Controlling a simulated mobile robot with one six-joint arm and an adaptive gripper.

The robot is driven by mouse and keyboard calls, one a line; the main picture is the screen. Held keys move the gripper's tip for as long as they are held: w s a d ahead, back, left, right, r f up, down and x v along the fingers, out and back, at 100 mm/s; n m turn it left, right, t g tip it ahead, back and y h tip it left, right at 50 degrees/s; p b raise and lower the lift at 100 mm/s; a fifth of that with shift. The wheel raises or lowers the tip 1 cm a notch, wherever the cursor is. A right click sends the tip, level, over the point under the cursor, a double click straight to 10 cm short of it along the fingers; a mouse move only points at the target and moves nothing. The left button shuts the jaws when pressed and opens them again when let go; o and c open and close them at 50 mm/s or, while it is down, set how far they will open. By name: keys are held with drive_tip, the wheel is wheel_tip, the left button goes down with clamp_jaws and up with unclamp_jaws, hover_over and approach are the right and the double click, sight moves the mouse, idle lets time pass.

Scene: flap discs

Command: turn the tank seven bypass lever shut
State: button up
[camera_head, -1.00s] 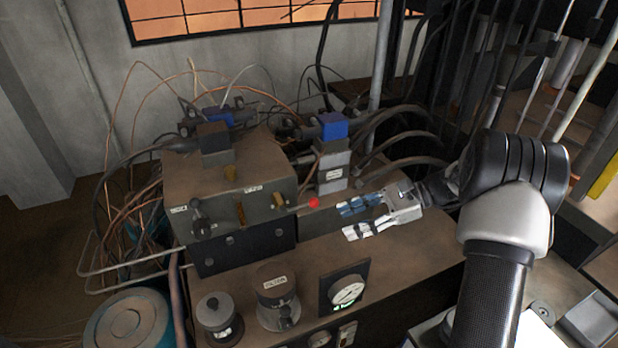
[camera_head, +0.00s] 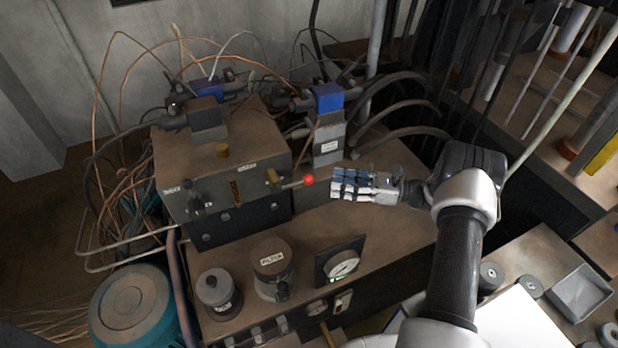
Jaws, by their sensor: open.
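A lever with a red ball knob (camera_head: 309,181) sticks out to the right from a brass fitting (camera_head: 272,178) on the front of the brown tank block (camera_head: 225,165). A small label sits above the fitting, too small to read. My gripper (camera_head: 336,187) is open and empty, its fingers pointing left. In the picture the fingertips are a short way right of the red knob, with a small gap between them. I cannot tell the depth between fingers and knob. The knob and lever are not hidden.
A blue-topped valve (camera_head: 328,120) with dark hoses stands behind the gripper. A filter pot (camera_head: 271,266) and a gauge (camera_head: 340,264) stand in front. A blue drum (camera_head: 140,305) is at lower left. The brown top right of the tank is mostly clear.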

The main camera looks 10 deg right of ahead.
sight(310, 178)
drive_tip(key=x, duration=0.9)
drive_tip(key=shift+a, duration=0.25)
drive_tip(key=shift+c, duration=0.2)
drive_tip(key=shift+d+r, duration=0.1)
clamp_jaws()
